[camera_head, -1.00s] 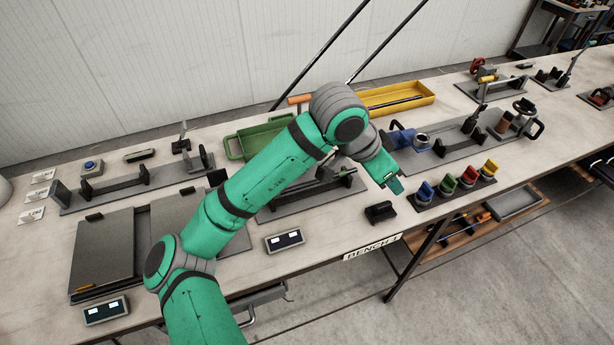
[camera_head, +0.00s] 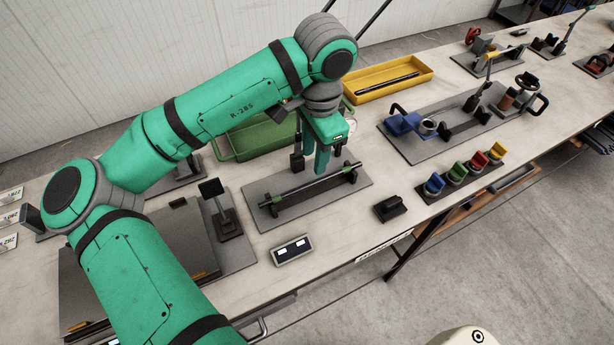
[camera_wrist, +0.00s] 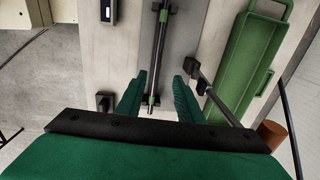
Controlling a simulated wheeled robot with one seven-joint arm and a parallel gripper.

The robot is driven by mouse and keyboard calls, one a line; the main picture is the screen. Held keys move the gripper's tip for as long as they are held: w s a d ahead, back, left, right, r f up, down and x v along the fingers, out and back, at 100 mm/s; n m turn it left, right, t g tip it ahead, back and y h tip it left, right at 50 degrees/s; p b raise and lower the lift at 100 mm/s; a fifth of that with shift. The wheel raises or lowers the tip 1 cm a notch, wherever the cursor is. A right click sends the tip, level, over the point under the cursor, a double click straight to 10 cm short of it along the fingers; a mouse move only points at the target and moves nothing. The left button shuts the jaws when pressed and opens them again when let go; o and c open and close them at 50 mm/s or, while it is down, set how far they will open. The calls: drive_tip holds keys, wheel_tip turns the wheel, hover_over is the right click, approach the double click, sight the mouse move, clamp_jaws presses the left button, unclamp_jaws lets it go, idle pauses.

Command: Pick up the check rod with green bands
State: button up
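The check rod with green bands (camera_head: 312,186) is a thin dark rod with a green band near each end. It lies across two dark supports on a grey base plate (camera_head: 355,193). My gripper (camera_head: 320,158) points down, just behind the rod in the head view. In the wrist view my gripper (camera_wrist: 158,98) is open, a finger on each side of the rod's line, with nothing held. I cannot tell its exact height above the rod.
A green tray (camera_head: 222,150) stands behind the rod's plate, close to the gripper in the wrist view. A yellow tray (camera_head: 425,72) holds another dark rod. A black block (camera_head: 390,208) and a small display (camera_head: 292,250) stand in front. Coloured holders (camera_head: 457,172) are at right.

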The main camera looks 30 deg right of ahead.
sight(313, 182)
drive_tip(key=f, duration=0.3)
drive_tip(key=shift+s+d, duration=0.15)
drive_tip(key=shift+s, duration=0.15)
drive_tip(key=shift+w+a+f, duration=0.1)
drive_tip(key=shift+w+f, duration=0.05)
drive_tip(key=shift+f, duration=1.25)
drive_tip(key=shift+w+a+f, duration=0.1)
drive_tip(key=shift+f, duration=1.3)
clamp_jaws()
